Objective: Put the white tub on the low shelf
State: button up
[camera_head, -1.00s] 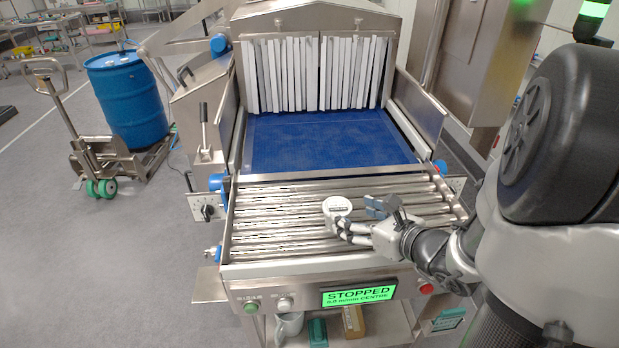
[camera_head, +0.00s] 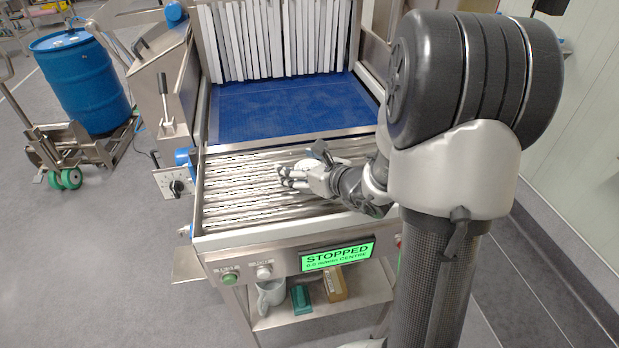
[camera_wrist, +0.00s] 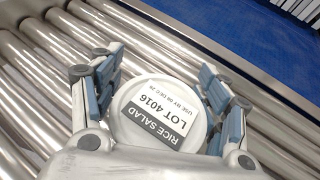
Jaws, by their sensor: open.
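The white tub (camera_wrist: 158,112) has a round lid with a label reading "RICE SALAD LOT 4016". It stands on the steel rollers; in the head view its white top (camera_head: 306,163) shows partly behind my fingers. My gripper (camera_wrist: 160,75) is open, with blue-padded fingers on the left and right of the tub in the wrist view. Whether a pad touches the tub I cannot tell. In the head view my gripper (camera_head: 302,166) is low over the rollers. The low shelf (camera_head: 345,306) is under the roller table, at its front.
A grey jug (camera_head: 270,294), a green item (camera_head: 301,298) and a brown box (camera_head: 334,284) stand on the low shelf. The roller table (camera_head: 235,205) leads to a blue belt (camera_head: 285,110) and white strip curtain. A panel (camera_head: 338,256) reads "STOPPED". A blue drum (camera_head: 80,80) stands left.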

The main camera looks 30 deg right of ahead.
jog(key=shift+c, duration=0.5)
jog(key=c, duration=1.1)
jog(key=shift+r, duration=0.15)
jog(key=shift+c, duration=0.7)
